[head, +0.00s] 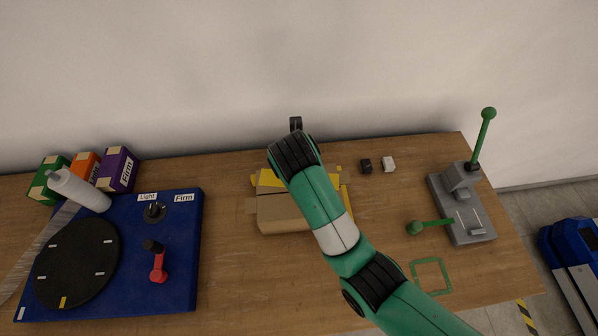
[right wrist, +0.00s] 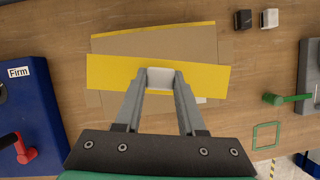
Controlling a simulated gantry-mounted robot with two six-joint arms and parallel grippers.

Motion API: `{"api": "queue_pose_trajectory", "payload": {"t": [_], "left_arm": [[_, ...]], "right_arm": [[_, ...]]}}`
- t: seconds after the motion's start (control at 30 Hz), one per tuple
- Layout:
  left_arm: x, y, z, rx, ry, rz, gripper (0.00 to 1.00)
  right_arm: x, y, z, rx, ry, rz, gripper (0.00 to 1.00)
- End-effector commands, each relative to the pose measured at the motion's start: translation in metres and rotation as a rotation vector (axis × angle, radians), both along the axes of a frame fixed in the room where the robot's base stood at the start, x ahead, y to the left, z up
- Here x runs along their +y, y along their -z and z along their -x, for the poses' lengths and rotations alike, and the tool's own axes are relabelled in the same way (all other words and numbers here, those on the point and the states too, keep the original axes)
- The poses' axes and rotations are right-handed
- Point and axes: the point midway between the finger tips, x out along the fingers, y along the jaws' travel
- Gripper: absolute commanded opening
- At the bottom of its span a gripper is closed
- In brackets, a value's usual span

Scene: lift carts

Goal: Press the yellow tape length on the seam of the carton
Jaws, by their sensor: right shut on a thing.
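The brown cardboard carton (head: 283,215) lies on the wooden table, partly hidden by my right arm in the head view. It also shows in the right wrist view (right wrist: 190,45). The yellow tape length (right wrist: 112,72) lies across the carton in the right wrist view, slightly tilted. It shows on the left of my arm in the head view (head: 268,180). My right gripper (right wrist: 160,79) is shut on a small white block at the middle of the tape. I cannot tell whether the tape touches the carton. My left gripper is not in view.
Another yellow strip (right wrist: 150,29) runs along the carton's far edge. A blue board (head: 185,240) with a dark disc stands left. A black block (head: 365,166) and white block (head: 388,164) lie behind right. A grey lever unit (head: 462,205) stands right. A green square outline (head: 431,262) marks the table.

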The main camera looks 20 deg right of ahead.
Motion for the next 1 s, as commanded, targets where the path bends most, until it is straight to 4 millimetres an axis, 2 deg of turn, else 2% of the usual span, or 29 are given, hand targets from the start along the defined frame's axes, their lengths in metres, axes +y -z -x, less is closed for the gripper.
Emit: {"api": "queue_pose_trajectory", "payload": {"t": [0.03, 0.4, 1.0], "left_arm": [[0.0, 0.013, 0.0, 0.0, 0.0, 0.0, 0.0], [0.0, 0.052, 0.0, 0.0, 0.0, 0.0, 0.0], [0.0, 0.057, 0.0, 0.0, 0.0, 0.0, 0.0]], "right_arm": [[0.0, 0.013, 0.0, 0.0, 0.0, 0.0, 0.0], [0.0, 0.052, 0.0, 0.0, 0.0, 0.0, 0.0], [0.0, 0.057, 0.0, 0.0, 0.0, 0.0, 0.0]]}}
